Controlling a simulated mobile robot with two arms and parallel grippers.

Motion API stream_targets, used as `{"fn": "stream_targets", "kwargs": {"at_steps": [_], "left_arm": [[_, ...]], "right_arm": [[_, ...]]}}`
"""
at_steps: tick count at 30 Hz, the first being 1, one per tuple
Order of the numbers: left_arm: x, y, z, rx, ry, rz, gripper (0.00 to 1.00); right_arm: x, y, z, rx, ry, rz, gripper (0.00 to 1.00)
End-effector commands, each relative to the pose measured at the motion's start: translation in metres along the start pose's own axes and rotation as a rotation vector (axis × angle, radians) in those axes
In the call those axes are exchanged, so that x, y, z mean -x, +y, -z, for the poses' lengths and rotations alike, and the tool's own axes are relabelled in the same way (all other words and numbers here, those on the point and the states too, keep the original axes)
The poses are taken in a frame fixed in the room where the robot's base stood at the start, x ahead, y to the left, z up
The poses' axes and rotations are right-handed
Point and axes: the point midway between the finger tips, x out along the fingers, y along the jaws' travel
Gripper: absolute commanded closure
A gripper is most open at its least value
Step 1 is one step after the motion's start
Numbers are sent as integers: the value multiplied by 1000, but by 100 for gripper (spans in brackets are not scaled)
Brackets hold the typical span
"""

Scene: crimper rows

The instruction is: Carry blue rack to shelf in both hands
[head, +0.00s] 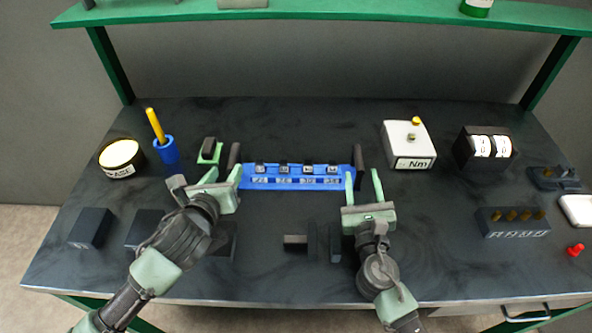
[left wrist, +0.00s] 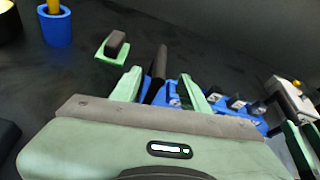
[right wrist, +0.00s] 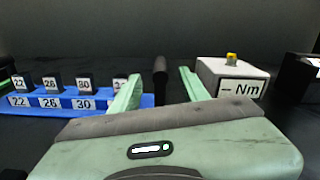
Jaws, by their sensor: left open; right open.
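The blue rack (head: 297,184) sits on the dark bench top, with several numbered dark blocks in a row and labels along its front. A dark upright handle stands at its left end (head: 234,156) and another at its right end (head: 358,158). My left gripper (head: 222,178) is open at the left end; in the left wrist view the left handle (left wrist: 159,66) appears between its fingers. My right gripper (head: 363,181) is open at the right end; in the right wrist view the right handle (right wrist: 160,72) appears between its fingers. The green shelf (head: 330,12) spans the back above the bench.
A blue cup (head: 166,152), a round yellow-topped gauge (head: 120,157) and a small green holder (head: 209,152) stand left. A white Nm box (head: 408,147) and a counter box (head: 484,149) stand right. Dark blocks (head: 90,228) lie near the front. The bench behind the rack is clear.

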Motion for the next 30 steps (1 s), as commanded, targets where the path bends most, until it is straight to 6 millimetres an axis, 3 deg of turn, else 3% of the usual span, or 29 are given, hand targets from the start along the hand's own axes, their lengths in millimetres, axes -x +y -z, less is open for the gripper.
{"fn": "stream_targets", "kwargs": {"at_steps": [9, 21, 30], "left_arm": [[-4, 0, -1, 2, 0, -2, 55], [-60, 0, -1, 5, 1, -2, 55], [-78, 0, -1, 4, 1, -2, 55]], "right_arm": [[-5, -1, -1, -3, 0, 2, 55], [-61, -1, -2, -4, -1, 3, 55], [-78, -1, -1, -5, 0, 2, 55]]}}
